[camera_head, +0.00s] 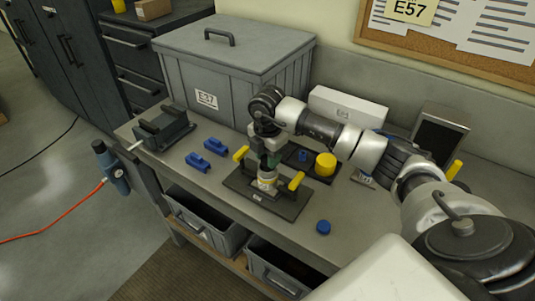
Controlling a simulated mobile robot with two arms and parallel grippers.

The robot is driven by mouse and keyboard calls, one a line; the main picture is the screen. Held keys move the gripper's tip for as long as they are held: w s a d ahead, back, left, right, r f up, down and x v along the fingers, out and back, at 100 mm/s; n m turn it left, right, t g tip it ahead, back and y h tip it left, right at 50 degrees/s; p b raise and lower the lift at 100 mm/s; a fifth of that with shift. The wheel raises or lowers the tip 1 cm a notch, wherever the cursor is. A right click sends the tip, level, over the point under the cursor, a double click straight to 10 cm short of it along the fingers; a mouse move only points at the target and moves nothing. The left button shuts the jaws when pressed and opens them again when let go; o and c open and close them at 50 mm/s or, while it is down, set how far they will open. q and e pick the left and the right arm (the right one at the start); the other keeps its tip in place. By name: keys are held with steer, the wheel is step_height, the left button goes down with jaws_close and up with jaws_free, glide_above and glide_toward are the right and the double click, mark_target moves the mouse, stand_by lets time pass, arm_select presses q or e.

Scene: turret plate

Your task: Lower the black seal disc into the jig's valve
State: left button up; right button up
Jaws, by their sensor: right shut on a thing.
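The jig (240,186) is a dark plate on the workbench with two yellow clamp handles (296,181) (241,153). The valve (267,180), a pale upright cylinder with a yellowish band, stands in its middle. My right gripper (269,161) points down right above the valve and is shut on a small dark thing, apparently the black seal disc. Fingers and valve largely hide it, and I cannot tell whether it touches the valve. My left gripper is not in view.
A black tray (326,180) with a yellow cylinder (326,164) stands behind the jig. A blue cap (323,227) lies at front right. Two blue blocks (197,161) (215,146) and a dark vise-like fixture (163,130) are on the left. A grey lidded bin (240,70) stands behind.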

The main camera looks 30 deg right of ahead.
steer(key=shift+f+b, duration=0.45)
steer(key=shift+f, duration=0.25)
stand_by(1.4)
stand_by(0.3)
steer(key=o, duration=1)
steer(key=shift+r, duration=0.1)
step_height(320, 180, up, 10)
steer(key=b, duration=0.3)
steer(key=shift+f, duration=0.2)
steer(key=shift+r, duration=0.6)
